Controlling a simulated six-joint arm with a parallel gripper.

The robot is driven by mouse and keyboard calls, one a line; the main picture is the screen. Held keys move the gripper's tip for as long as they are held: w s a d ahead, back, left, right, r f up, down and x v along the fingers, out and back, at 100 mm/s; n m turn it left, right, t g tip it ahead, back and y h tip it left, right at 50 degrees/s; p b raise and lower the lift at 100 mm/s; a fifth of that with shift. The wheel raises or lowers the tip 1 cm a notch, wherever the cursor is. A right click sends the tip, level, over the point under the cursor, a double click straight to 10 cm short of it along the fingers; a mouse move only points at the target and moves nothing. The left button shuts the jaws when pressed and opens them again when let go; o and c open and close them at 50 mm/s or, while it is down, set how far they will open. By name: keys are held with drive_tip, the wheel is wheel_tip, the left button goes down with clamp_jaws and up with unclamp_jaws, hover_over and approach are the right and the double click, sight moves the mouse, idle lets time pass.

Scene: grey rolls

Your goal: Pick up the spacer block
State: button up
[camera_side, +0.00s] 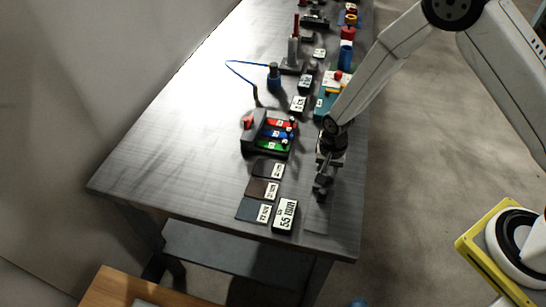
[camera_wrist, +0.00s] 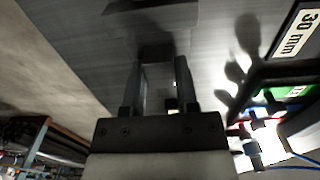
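My gripper (camera_side: 322,188) is above the right front part of the table, pointing down, to the right of the labelled blocks. A black block with a white "55 mm" label (camera_side: 285,215) lies near the front edge, left of my gripper. In the wrist view a dark flat shape (camera_wrist: 150,18) lies beyond the fingertips; I cannot tell whether it is the spacer block. No piece is clearly marked as the spacer block.
Dark labelled plates (camera_side: 254,209) lie left of the "55 mm" block. A grey holder with red, blue and green parts (camera_side: 268,132) stands behind them. A "30 mm" label (camera_wrist: 296,34) shows at the wrist view's right. The table's left side is clear.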

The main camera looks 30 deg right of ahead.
drive_tip(key=shift+r, duration=0.15)
clamp_jaws()
drive_tip(key=shift+r, duration=0.8)
drive_tip(key=s+d+r, duration=0.2)
drive_tip(key=s+r, duration=0.9)
drive_tip(key=s, duration=0.3)
drive_tip(key=shift+w+r, duration=0.1)
drive_tip(key=w+a, duration=0.2)
drive_tip(key=a, duration=1.4)
drive_tip(key=shift+a, duration=0.4)
